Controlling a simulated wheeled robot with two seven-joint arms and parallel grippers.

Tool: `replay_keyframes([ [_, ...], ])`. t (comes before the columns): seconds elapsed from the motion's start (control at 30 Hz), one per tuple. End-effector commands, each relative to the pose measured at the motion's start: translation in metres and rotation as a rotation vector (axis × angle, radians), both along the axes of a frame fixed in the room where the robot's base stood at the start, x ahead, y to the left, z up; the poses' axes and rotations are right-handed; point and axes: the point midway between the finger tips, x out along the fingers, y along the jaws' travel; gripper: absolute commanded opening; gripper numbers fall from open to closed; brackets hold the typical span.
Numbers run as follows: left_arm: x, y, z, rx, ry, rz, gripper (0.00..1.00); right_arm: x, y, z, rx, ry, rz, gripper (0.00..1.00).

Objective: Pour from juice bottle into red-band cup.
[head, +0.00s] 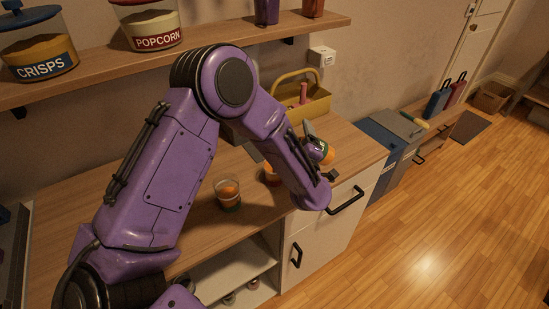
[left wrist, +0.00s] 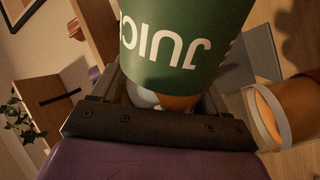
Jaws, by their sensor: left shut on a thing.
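The juice bottle (head: 319,149) has a green label and orange juice, and lies tilted in my left gripper (head: 316,163). In the left wrist view the green label of the bottle (left wrist: 185,45) reads upside down between the jaws of my left gripper (left wrist: 165,105), shut on it. A clear cup with orange contents (head: 271,177) stands on the counter, partly hidden behind my left forearm; I cannot make out its band colour. My right gripper is not in view.
The wooden counter (head: 350,147) has a yellow tool caddy (head: 309,105) at the back. A shelf above holds crisps (head: 40,58) and popcorn (head: 150,30) jars. A blue-grey bin (head: 388,145) stands right of the counter. The floor at right is mostly clear.

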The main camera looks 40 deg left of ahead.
Motion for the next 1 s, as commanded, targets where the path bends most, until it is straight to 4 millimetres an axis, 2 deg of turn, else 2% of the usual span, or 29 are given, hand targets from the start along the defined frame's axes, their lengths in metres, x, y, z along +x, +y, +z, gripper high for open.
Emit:
replay_keyframes([
  [1.0,0.0016,-0.0016,-0.0005,-0.046,-0.043,0.000,0.26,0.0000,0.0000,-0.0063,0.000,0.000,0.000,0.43],
])
